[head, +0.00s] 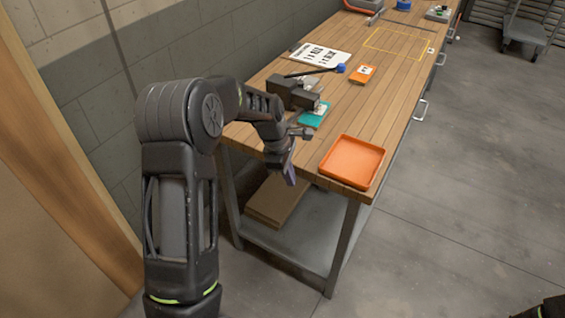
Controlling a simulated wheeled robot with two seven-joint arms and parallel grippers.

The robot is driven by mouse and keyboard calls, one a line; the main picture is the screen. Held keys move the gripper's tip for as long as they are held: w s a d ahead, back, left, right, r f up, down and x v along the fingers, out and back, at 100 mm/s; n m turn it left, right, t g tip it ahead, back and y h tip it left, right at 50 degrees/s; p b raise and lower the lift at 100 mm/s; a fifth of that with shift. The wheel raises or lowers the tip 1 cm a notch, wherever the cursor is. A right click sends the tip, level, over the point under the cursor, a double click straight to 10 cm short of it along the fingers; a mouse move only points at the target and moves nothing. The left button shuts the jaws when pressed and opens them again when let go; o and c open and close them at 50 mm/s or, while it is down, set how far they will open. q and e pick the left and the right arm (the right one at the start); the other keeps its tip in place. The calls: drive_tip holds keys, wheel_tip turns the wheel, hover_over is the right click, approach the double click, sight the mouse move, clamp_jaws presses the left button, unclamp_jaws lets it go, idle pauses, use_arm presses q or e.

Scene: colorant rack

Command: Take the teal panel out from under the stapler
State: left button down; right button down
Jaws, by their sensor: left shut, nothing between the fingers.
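The teal panel (314,119) lies on the wooden table toward its left side, with a pale label on it. A black blocky object, which looks like the stapler (284,91), sits over its back left part and hides that part. The panel's front and right part shows. My left gripper (289,178) is shut and empty. It hangs fingers down in front of the table's near end, lower in the picture than the panel and apart from it. My right gripper is out of view.
An orange tray (326,170) stands at the near right corner of the table (393,101). Behind the stapler lie a dark rod with a blue end (341,68), a white printed sheet (318,56) and an orange card (362,78). A wall runs along the left.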

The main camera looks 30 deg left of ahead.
use_arm(q)
drive_tip(key=s+d+f+m, duration=0.95)
drive_tip(key=d+f, duration=0.45)
drive_tip(key=f, duration=0.2)
drive_tip(key=s+d+f+m+h, duration=0.1)
drive_tip(key=s+d+m, duration=0.3)
drive_tip(key=s, duration=0.5)
drive_tip(key=s+d+f+m+g+h, duration=0.1)
drive_tip(key=s+d+f+m, duration=0.2)
drive_tip(key=s+d+m, duration=0.2)
drive_tip(key=s+d, duration=0.2)
drive_tip(key=s, duration=0.2)
drive_tip(key=shift+d+f, duration=0.35)
drive_tip(key=shift+m, duration=0.25)
